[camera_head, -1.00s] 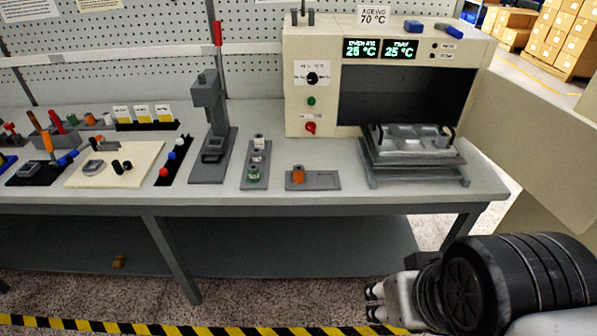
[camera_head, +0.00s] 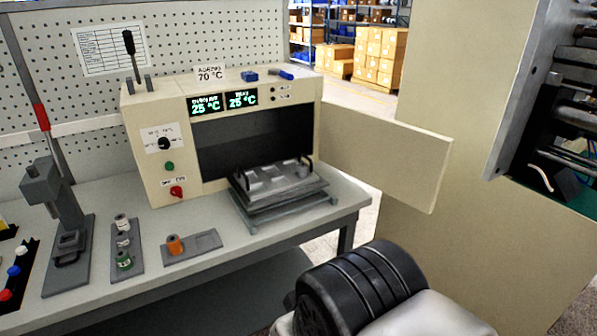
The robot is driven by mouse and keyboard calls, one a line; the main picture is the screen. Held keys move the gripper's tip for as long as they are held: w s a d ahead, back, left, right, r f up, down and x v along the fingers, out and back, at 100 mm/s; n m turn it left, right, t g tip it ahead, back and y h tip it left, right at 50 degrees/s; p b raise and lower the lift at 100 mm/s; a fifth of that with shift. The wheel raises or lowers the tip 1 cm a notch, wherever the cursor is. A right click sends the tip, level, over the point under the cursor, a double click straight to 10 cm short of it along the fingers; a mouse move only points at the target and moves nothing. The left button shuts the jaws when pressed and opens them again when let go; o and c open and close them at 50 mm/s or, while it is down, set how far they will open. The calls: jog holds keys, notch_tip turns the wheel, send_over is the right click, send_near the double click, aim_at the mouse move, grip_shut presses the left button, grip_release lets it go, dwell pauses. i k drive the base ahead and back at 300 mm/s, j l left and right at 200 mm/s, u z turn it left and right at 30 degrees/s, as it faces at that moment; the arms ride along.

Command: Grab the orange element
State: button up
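The orange element (camera_head: 175,244) is a small upright cylinder. It stands at the left end of a flat grey plate (camera_head: 207,241) on the workbench, in front of the oven. My arm (camera_head: 360,290) shows at the bottom of the head view, to the right of the element and well apart from it. My gripper is out of the frame now.
A grey rack (camera_head: 127,246) with several small spools, one green, is left of the plate. Further left stands a grey press (camera_head: 58,205). The oven (camera_head: 150,145) has its door (camera_head: 385,160) open to the right, with a metal tray (camera_head: 275,180) in front.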

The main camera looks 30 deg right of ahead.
aim_at(174, 244)
jog(key=i+j+u, duration=0.15)
jog(key=i+u, duration=0.55)
jog(key=i, duration=0.15)
jog(key=i+l+u, duration=0.1)
jog(key=i+u, duration=0.25)
jog(key=i, duration=0.1)
